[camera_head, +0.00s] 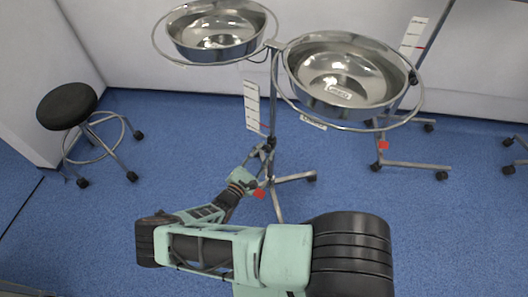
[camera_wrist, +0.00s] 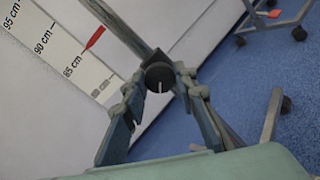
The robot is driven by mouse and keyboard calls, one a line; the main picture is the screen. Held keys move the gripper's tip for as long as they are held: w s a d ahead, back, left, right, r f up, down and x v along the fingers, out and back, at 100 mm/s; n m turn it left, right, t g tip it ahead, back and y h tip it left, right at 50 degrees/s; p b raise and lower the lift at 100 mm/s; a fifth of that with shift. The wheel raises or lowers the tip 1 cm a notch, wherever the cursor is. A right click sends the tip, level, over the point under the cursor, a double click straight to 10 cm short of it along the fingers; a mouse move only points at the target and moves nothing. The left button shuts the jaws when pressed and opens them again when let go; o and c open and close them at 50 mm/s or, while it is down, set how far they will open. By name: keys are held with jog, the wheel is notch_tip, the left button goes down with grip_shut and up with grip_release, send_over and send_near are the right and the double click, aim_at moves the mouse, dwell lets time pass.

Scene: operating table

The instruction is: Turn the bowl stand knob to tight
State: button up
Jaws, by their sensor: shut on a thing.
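The bowl stand knob (camera_wrist: 158,73) is round and black with a white line, which runs nearly straight up and down in the wrist view. It sits on the stand's metal pole (camera_wrist: 130,36). My gripper (camera_wrist: 161,78) has one finger on each side of the knob and is shut on it. In the head view my gripper (camera_head: 262,153) reaches the stand's pole (camera_head: 272,110) below the bowls, and the knob is too small to make out. The stand carries two steel bowls, a left one (camera_head: 215,35) and a right one (camera_head: 345,75), in ring holders. No tight mark is readable.
A white height scale (camera_wrist: 65,45) with a red pointer (camera_wrist: 95,38) is beside the pole. A black stool (camera_head: 67,105) stands at the left. Wheeled metal legs (camera_head: 410,164) stand at the right. Blue floor is free between the stool and stand.

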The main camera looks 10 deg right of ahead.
jog(key=shift+m, duration=1.9)
jog(key=o, duration=1.2)
jog(key=shift+c, duration=0.2)
jog(key=v, duration=1.2)
